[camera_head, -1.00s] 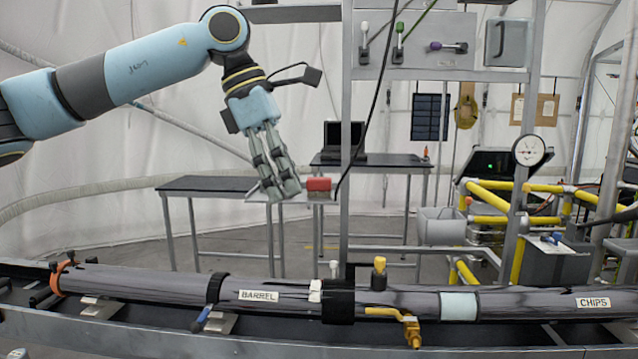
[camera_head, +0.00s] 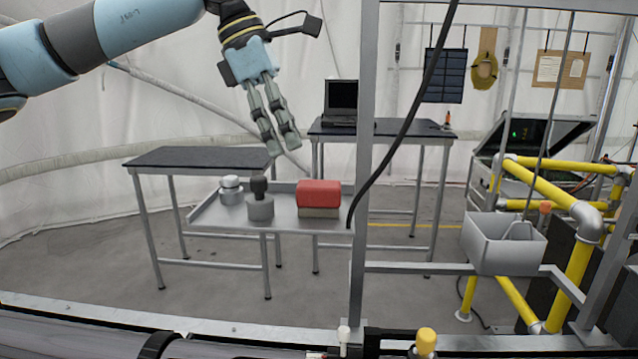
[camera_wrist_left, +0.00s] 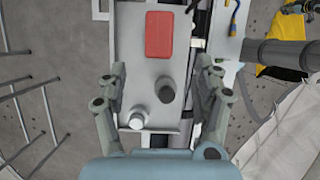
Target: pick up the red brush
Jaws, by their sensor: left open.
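The red brush (camera_head: 318,193) is a red block with a tan underside. It lies at the right part of a grey metal tray (camera_head: 300,224), beside an upright post. In the left wrist view the red brush (camera_wrist_left: 159,35) shows from above, beyond the fingertips. My left gripper (camera_head: 284,148) points down, above and a little left of the brush, apart from it. In the left wrist view its fingers (camera_wrist_left: 162,78) are spread with nothing between the tips. My right gripper is not in view.
A dark-knobbed grey weight (camera_head: 260,203) and a white-topped one (camera_head: 231,191) stand on the tray left of the brush. The grey post (camera_head: 361,150) and a black cable (camera_head: 405,125) are close on its right. Dark tables (camera_head: 200,157) stand behind.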

